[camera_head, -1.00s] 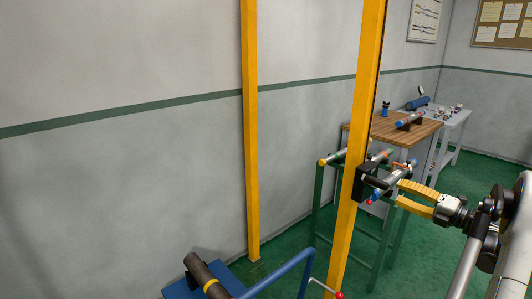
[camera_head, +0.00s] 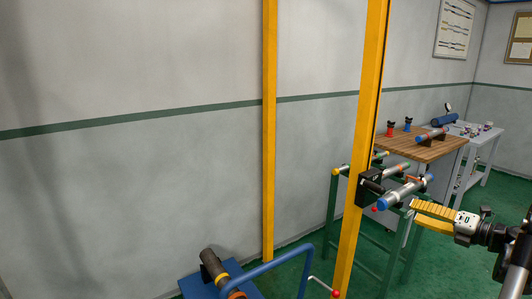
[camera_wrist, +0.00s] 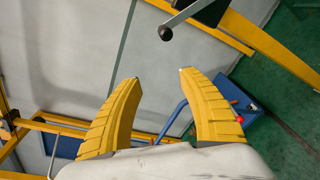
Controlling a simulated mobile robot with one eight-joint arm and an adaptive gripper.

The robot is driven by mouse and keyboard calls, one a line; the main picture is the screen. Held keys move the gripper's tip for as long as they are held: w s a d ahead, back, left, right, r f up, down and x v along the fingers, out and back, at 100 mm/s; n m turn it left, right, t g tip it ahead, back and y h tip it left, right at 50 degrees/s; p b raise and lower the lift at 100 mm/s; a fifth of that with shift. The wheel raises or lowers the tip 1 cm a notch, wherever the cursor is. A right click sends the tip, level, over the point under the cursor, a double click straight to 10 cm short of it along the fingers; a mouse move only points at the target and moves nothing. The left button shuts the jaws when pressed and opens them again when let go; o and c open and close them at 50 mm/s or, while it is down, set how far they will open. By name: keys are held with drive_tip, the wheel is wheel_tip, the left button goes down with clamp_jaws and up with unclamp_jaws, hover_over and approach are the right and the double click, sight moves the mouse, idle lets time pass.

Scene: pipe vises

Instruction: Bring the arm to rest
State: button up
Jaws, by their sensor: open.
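My gripper (camera_head: 425,212) has yellow ribbed fingers and shows at the right of the head view, in front of the green stand. In the wrist view its two fingers (camera_wrist: 158,75) are spread apart with nothing between them. A pipe with a blue end (camera_head: 400,193) sits in a black vise (camera_head: 368,187) on the yellow post (camera_head: 350,225). The fingertips are close to this pipe in the head view; I cannot tell the exact gap, but the gripper does not hold it.
A second yellow post (camera_head: 269,150) stands by the wall. A blue cart (camera_head: 197,288) carries a dark pipe (camera_head: 213,265) at the bottom. A green stand (camera_head: 331,215), a wooden-topped bench (camera_head: 440,150) and a grey table (camera_head: 492,137) stand at the right. Green floor shows between them.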

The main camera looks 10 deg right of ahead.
drive_tip(key=s+a+r+n+g+h, duration=0.1)
drive_tip(key=s+a+n+g, duration=0.15)
drive_tip(key=a+n, duration=0.9)
drive_tip(key=s+a+r+n+g+h, duration=0.1)
drive_tip(key=a+n+g, duration=0.4)
drive_tip(key=a, duration=1.1)
drive_tip(key=s+a+f+n+h, duration=0.2)
drive_tip(key=s+a+n, duration=0.3)
drive_tip(key=s+n, duration=0.4)
drive_tip(key=s+a+f+n+h, duration=0.3)
drive_tip(key=s+a+n, duration=0.3)
drive_tip(key=s+n, duration=0.4)
drive_tip(key=shift+a+f+n, duration=0.25)
drive_tip(key=shift+n, duration=3.1)
